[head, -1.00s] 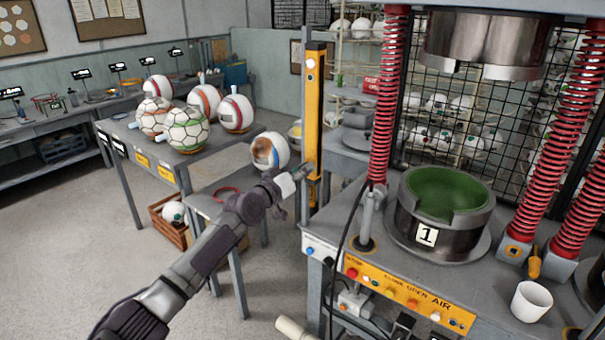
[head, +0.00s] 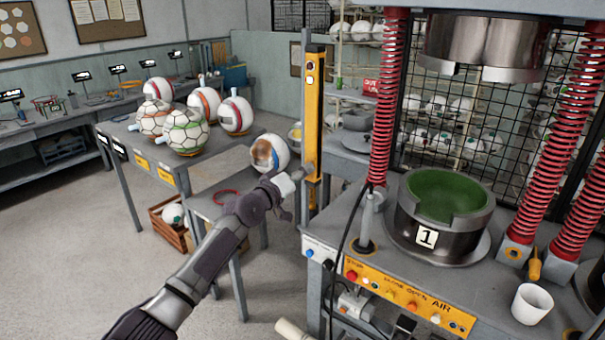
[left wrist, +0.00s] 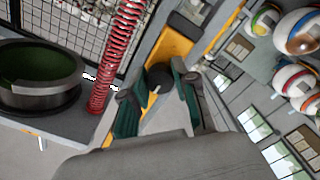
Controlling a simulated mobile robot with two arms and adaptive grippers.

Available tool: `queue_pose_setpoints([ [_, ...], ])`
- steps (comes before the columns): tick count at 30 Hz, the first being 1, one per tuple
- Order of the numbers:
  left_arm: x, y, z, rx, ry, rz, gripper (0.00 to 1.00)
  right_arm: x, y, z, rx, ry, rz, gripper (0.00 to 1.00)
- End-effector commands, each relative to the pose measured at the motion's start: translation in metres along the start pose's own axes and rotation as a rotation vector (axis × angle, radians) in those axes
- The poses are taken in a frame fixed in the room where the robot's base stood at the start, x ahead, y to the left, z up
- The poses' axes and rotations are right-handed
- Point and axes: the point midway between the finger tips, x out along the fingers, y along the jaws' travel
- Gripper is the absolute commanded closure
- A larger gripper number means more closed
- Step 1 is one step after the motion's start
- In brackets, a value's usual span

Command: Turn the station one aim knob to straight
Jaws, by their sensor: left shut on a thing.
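The station one press has a yellow post (head: 314,115) at its left side, upright in the head view. My left gripper (head: 302,174) is at the lower part of this post. In the left wrist view a dark round knob (left wrist: 160,75) sits on the yellow post, between the teal-padded fingers of my left gripper (left wrist: 153,86). The fingers are closed on the knob. In the head view the gripper hides the knob, and its pointing direction cannot be read. My right gripper is not in view.
The mould marked 1 (head: 426,238) stands on the press table, right of a red spring column (head: 391,100). A white cup (head: 531,303) is at the front right. A small table (head: 203,207) with a ball (head: 270,153) stands left of the post.

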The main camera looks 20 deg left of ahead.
Motion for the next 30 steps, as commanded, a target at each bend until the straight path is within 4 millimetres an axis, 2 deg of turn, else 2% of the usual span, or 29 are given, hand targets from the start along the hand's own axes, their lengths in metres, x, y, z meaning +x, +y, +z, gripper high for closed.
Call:
queue_pose_setpoints([
  [1,0.0,0.0,0.0,0.0,0.0,-0.001,0.7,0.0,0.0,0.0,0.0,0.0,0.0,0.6],
  [5,0.0,0.0,0.0,0.001,0.0,-0.001,0.48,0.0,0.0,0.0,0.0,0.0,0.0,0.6],
  [6,0.0,0.0,0.0,0.001,0.0,-0.001,0.46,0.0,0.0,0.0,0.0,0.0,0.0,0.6],
  [17,-0.005,-0.001,0.001,0.001,-0.001,0.0,0.46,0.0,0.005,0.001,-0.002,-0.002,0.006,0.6],
  [22,-0.03,-0.002,0.001,0.003,-0.001,-0.001,0.46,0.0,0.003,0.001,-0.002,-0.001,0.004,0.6],
  [30,-0.088,-0.001,0.001,0.002,-0.001,-0.001,0.46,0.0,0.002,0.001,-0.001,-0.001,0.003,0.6],
])
